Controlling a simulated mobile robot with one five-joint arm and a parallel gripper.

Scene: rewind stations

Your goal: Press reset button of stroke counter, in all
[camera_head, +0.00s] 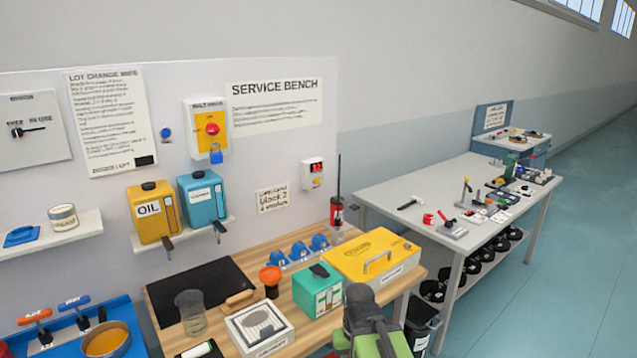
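The wooden bench (262,247) holds a yellow case (372,258), a green box (318,290) and a white box (259,328). A dark rod (338,180) stands right of the wall unit. A grey table (420,192) with tools stands right; the floor beyond is clear.

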